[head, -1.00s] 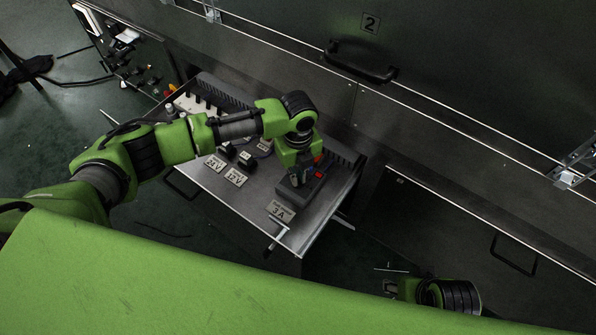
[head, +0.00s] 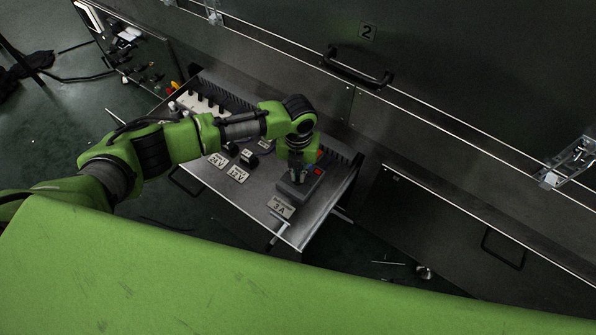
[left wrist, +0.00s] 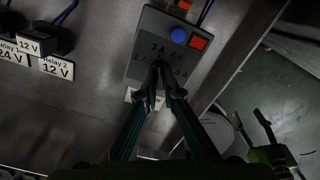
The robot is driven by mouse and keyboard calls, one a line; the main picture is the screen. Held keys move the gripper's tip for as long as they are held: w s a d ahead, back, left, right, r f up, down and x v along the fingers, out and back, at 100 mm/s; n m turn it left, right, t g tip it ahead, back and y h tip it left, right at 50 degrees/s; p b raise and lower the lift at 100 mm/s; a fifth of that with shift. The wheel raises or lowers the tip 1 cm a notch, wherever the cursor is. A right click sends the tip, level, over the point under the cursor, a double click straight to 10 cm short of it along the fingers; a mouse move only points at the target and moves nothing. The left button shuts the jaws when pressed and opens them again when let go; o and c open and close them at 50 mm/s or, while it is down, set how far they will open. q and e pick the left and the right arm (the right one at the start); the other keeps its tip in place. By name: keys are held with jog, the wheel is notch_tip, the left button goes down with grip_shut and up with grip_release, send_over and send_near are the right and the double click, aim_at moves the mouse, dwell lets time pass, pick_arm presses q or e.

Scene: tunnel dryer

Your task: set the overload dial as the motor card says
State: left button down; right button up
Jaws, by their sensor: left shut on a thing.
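The overload unit (head: 312,188) is a dark grey box with a red button at the right end of the metal shelf. In the left wrist view the overload unit (left wrist: 152,45) shows a blue button, a red button and a scale with 3 A at the top and partly hidden marks at the sides. My left gripper (head: 296,176) points down onto its face. The left fingertips (left wrist: 162,72) are shut on the dial, which they mostly hide, so its setting cannot be read. The motor card (head: 282,206) reads 3 A. My right gripper (left wrist: 252,118) looks open and empty, off beside the shelf.
Relays with 24 V and 12 V labels (head: 237,174) stand left of the overload unit on the shelf (head: 262,198). A white row of black switches (head: 200,104) is at its far left. The dryer panel with handle (head: 358,70) rises behind. Dark floor lies right of the shelf.

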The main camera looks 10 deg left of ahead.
aim_at(298, 176)
dwell(0.4)
pick_arm(q)
jog(key=c, duration=2.2)
grip_release()
notch_tip(298, 176, up, 12)
jog(key=shift+r, duration=0.1)
